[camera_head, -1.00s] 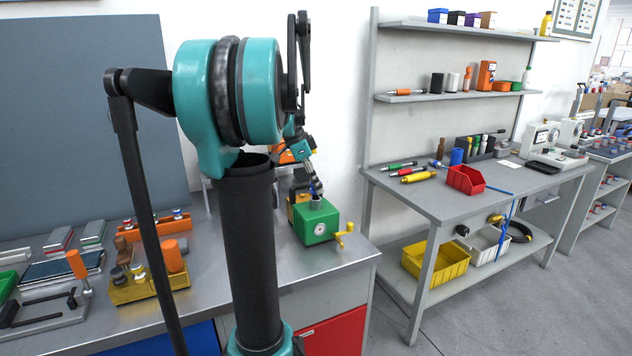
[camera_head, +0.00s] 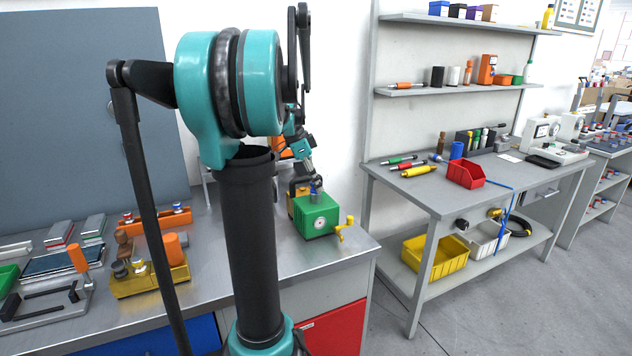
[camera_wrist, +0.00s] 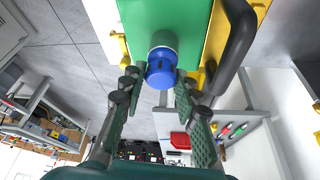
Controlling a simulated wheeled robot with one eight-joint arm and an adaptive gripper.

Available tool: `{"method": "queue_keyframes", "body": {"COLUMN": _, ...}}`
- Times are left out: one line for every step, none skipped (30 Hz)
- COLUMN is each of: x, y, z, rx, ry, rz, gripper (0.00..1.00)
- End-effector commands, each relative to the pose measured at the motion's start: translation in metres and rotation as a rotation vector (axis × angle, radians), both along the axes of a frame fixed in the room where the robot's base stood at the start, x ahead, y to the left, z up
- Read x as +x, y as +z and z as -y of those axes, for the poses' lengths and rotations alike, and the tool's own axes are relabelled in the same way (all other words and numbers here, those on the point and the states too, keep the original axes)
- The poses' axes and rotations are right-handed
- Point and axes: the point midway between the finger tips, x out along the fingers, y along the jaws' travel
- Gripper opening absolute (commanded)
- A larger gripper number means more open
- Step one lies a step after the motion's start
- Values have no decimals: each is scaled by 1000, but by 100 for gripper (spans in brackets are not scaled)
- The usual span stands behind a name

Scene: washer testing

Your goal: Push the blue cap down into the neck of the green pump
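The green pump (camera_head: 317,216) stands on the metal bench near its right end, with a yellow crank on its right side. In the wrist view, the pump's green body (camera_wrist: 187,14) fills the top middle. The blue cap (camera_wrist: 161,73) is at the pump's neck, in line with it, a grey band showing behind its front face. How deep it sits I cannot tell. In the head view the cap (camera_head: 316,191) shows small on top of the pump. My gripper (camera_wrist: 157,77) is open, with its fingers on either side of the cap and a gap at the left finger.
A yellow piece with a black handle (camera_wrist: 236,45) stands close beside the pump. A yellow block with an orange cylinder (camera_head: 174,247) is to the left on the bench. A side table (camera_head: 425,207) with a red bin (camera_head: 465,175) stands to the right. Bare bench lies before the pump.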

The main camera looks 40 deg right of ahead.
Motion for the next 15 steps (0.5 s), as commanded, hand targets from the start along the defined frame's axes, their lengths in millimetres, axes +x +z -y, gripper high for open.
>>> {"method": "queue_keyframes", "body": {"x": 0, "y": 0, "z": 0, "rx": 0, "ry": 0, "rz": 0, "gripper": 39}}
{"method": "queue_keyframes", "body": {"x": 0, "y": 0, "z": 0, "rx": 0, "ry": 0, "rz": 0, "gripper": 43}}
{"method": "queue_keyframes", "body": {"x": 0, "y": 0, "z": 0, "rx": 0, "ry": 0, "rz": 0, "gripper": 48}}
{"method": "queue_keyframes", "body": {"x": 0, "y": 0, "z": 0, "rx": 0, "ry": 0, "rz": 0, "gripper": 52}}
{"method": "queue_keyframes", "body": {"x": 0, "y": 0, "z": 0, "rx": 0, "ry": 0, "rz": 0, "gripper": 52}}
{"method": "queue_keyframes", "body": {"x": 0, "y": 0, "z": 0, "rx": 0, "ry": 0, "rz": 0, "gripper": 52}}
{"method": "queue_keyframes", "body": {"x": 0, "y": 0, "z": 0, "rx": 0, "ry": 0, "rz": 0, "gripper": 52}}
{"method": "queue_keyframes", "body": {"x": 0, "y": 0, "z": 0, "rx": 0, "ry": 0, "rz": 0, "gripper": 52}}
{"method": "queue_keyframes", "body": {"x": 0, "y": 0, "z": 0, "rx": 0, "ry": 0, "rz": 0, "gripper": 52}}
{"method": "queue_keyframes", "body": {"x": 0, "y": 0, "z": 0, "rx": 0, "ry": 0, "rz": 0, "gripper": 52}}
{"method": "queue_keyframes", "body": {"x": 0, "y": 0, "z": 0, "rx": 0, "ry": 0, "rz": 0, "gripper": 52}}
{"method": "queue_keyframes", "body": {"x": 0, "y": 0, "z": 0, "rx": 0, "ry": 0, "rz": 0, "gripper": 52}}
{"method": "queue_keyframes", "body": {"x": 0, "y": 1, "z": 0, "rx": 0, "ry": 0, "rz": 0, "gripper": 52}}
{"method": "queue_keyframes", "body": {"x": 0, "y": 1, "z": -1, "rx": 0, "ry": 0, "rz": 0, "gripper": 52}}
{"method": "queue_keyframes", "body": {"x": 1, "y": 3, "z": -1, "rx": 0, "ry": 1, "rz": 0, "gripper": 52}}
